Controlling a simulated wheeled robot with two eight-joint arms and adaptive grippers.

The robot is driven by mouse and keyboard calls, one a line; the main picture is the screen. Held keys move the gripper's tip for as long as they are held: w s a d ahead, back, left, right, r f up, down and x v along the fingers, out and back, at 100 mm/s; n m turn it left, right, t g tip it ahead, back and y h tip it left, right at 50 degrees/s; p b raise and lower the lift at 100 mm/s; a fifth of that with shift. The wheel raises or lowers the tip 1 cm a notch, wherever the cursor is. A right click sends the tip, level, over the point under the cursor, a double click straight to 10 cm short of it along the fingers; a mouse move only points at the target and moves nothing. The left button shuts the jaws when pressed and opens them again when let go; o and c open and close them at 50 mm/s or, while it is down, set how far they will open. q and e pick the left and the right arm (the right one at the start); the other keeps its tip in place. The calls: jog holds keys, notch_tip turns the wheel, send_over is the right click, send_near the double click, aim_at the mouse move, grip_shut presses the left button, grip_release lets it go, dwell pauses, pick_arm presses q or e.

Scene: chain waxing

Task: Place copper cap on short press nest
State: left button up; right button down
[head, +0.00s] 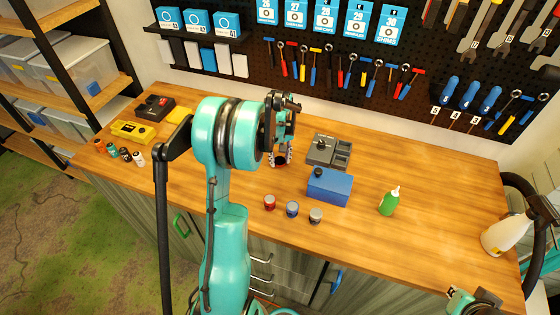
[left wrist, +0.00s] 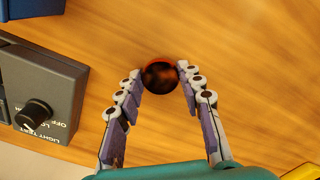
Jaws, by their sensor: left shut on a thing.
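My left gripper (head: 281,158) is over the middle of the wooden bench, to the left of the grey test box. In the left wrist view, its two fingers (left wrist: 160,80) are shut on a round dark piece with an orange-red rim (left wrist: 160,76), apparently the copper cap; the fingers touch it on both sides. In the head view the gripper mostly hides this piece. I cannot tell for sure which thing is the short press nest. My right gripper (head: 472,300) is at the bottom right, partly cut off, and its fingers are unclear.
A grey test box (head: 322,151) and blue box (head: 329,187) stand right of the left gripper. Red (head: 269,202), blue (head: 292,209) and grey (head: 316,215) caps stand in front. A green bottle (head: 389,201) is further right. A yellow device (head: 132,131) is at left.

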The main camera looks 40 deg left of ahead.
pick_arm(q)
jog(key=shift+f, duration=0.4)
jog(key=shift+f, duration=0.2)
jog(key=o, duration=1.2)
jog(key=shift+r, duration=0.15)
